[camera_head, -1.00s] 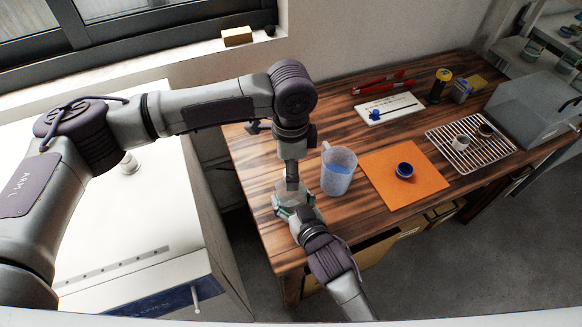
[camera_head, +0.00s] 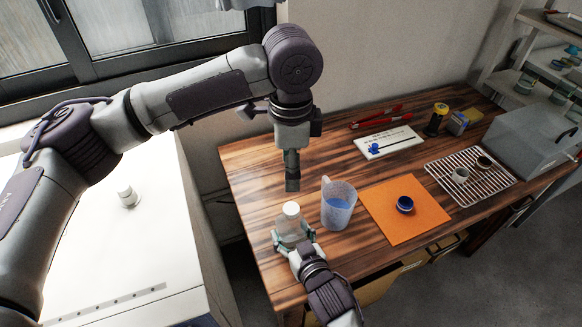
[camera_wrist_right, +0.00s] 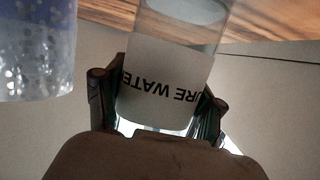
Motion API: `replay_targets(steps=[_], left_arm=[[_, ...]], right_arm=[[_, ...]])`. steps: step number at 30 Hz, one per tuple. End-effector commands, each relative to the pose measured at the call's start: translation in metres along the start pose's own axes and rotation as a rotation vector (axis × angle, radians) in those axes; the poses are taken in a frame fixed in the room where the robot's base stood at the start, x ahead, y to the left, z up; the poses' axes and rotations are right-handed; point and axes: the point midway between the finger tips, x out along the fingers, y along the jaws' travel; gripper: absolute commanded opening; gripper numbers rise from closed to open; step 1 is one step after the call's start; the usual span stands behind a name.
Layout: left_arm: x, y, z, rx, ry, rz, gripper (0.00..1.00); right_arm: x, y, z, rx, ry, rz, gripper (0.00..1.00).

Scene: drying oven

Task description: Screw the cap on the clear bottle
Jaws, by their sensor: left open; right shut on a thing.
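The clear bottle (camera_head: 291,231) stands upright at the left front of the wooden table, with a white cap (camera_head: 291,208) on its mouth. How tight the cap sits cannot be told. My right gripper (camera_head: 294,243) is shut around the bottle's body from the front. In the right wrist view its two fingers flank the bottle's white label (camera_wrist_right: 165,85), which reads "URE WATER" upside down; the cap is out of that view. My left gripper (camera_head: 292,186) points down just above the cap, apart from it; it is open and empty, though its fingers overlap from this angle.
A pitcher (camera_head: 338,205) with blue liquid stands close to the bottle's right. Farther right are an orange mat (camera_head: 385,220) with a blue dish (camera_head: 405,204), a wire rack (camera_head: 490,190) with small pots, and a white board (camera_head: 400,143). The table's front left edge is near the bottle.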

Motion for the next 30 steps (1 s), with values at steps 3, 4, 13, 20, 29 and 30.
replay_targets(steps=[3,4,13,20,29,30], left_arm=[[0.0,0.0,0.0,0.0,0.0,0.0,0.65],[0.0,0.0,0.0,0.0,0.0,0.0,0.65],[0.001,0.0,0.0,0.0,0.0,0.0,0.65],[0.001,0.0,0.0,0.0,0.0,0.0,0.65],[0.001,0.0,0.0,0.0,0.0,0.0,0.65],[0.001,0.0,0.0,0.0,0.0,0.0,0.65]], right_arm=[[0.0,0.0,0.0,0.0,-0.001,0.0,0.82],[0.0,0.0,0.0,0.0,-0.001,0.0,0.87],[0.0,0.0,0.0,0.0,0.0,0.0,0.98],[-0.011,0.0,0.001,0.001,-0.001,0.0,0.98],[-0.072,0.0,0.002,0.001,-0.003,0.0,0.98],[-0.08,0.0,0.002,0.001,-0.003,0.0,0.98]])
